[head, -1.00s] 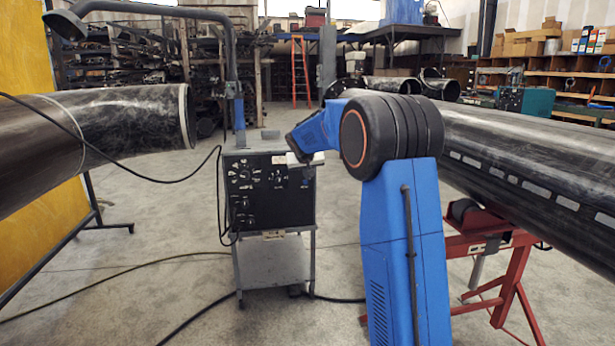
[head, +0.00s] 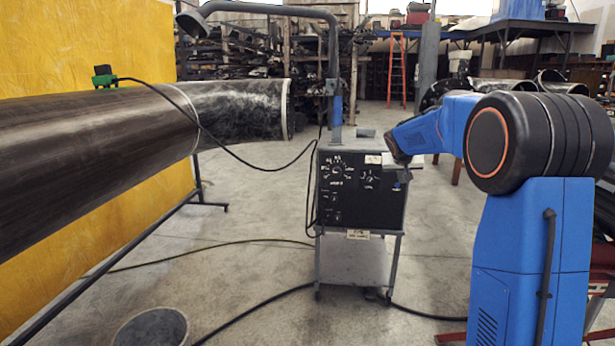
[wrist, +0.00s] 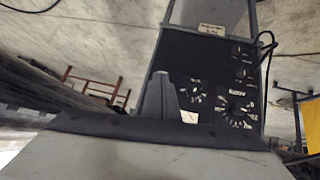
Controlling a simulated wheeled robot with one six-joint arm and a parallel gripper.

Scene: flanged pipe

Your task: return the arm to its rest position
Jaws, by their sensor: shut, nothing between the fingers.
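My arm, a blue link with a black shoulder joint, stands at the right of the head view. Its forearm reaches left, and my gripper (head: 403,172) shows small and dark at its end, overlapping the right side of the welding machine (head: 345,215). In the wrist view, my gripper (wrist: 161,92) shows as grey fingers together, with nothing visible between them. The machine's dial panel (wrist: 215,85) appears upside down behind them. I cannot tell the exact gap between gripper and machine.
A long dark pipe (head: 95,130) with a flanged end lies at the left, before a yellow curtain (head: 60,50). A green clamp (head: 104,76) sits on it. Cables (head: 250,318) cross the floor. A round bin (head: 150,328) stands at front left.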

